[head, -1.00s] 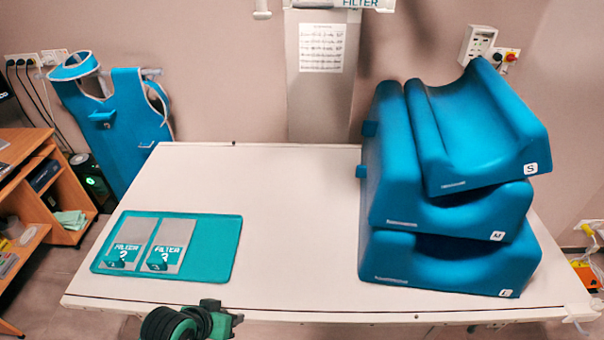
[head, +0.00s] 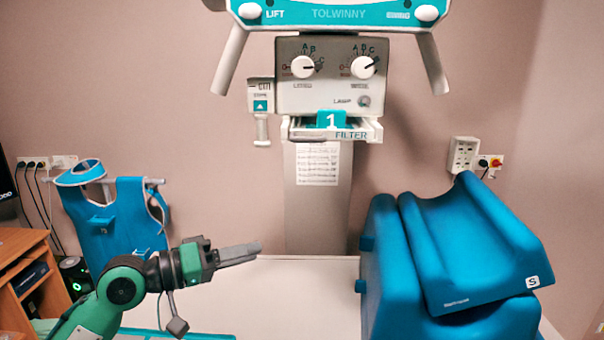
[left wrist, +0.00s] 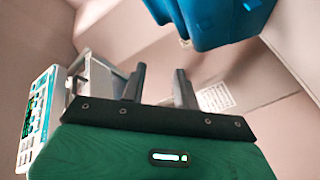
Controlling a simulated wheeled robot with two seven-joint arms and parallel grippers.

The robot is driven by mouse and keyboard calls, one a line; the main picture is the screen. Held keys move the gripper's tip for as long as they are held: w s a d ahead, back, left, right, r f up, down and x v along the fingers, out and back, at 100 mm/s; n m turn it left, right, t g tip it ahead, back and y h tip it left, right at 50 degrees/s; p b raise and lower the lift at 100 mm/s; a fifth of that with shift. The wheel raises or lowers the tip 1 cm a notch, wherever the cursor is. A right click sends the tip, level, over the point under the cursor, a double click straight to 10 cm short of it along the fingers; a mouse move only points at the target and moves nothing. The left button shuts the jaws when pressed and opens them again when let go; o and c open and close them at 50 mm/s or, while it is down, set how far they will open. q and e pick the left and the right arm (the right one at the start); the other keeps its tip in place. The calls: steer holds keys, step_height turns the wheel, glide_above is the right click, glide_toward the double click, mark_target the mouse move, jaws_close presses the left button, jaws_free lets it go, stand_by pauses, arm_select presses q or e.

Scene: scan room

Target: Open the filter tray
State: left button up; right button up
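The filter tray (head: 351,135) is a pale tray marked FILTER at the bottom of the grey knob box (head: 335,88) on the hanging unit. A teal piece marked 1 (head: 331,120) shows at the tray's front. I cannot tell how far out the tray sits. My left gripper (head: 258,249) is below and left of the tray, apart from it, with its fingers pointing right. In the left wrist view the two fingers (left wrist: 158,88) stand apart with nothing between them, so it is open. My right gripper is in neither current view.
Blue cushions (head: 400,265) are stacked on the right of the white table (head: 300,290). A teal mat edge (head: 205,337) shows at the bottom. A blue apron (head: 128,215) hangs on the left wall. A small side handle (head: 262,128) hangs left of the tray.

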mark_target(302, 140)
arm_select(q)
step_height(302, 140, up, 17)
steer(key=s+a+h, duration=0.2)
steer(key=h, duration=0.1)
steer(key=shift+n+g, duration=0.3)
steer(key=shift+g, duration=0.1)
steer(key=p+x, duration=0.4)
steer(key=x, duration=0.2)
steer(key=p+x, duration=0.3)
steer(key=x, duration=0.3)
steer(key=shift+w+d+r+p, duration=0.2)
steer(key=shift+r+p, duration=0.1)
steer(key=shift+p, duration=0.1)
steer(key=shift+w+d, duration=0.2)
steer(key=shift+d, duration=0.35)
steer(key=shift+f, duration=0.1)
jaws_close()
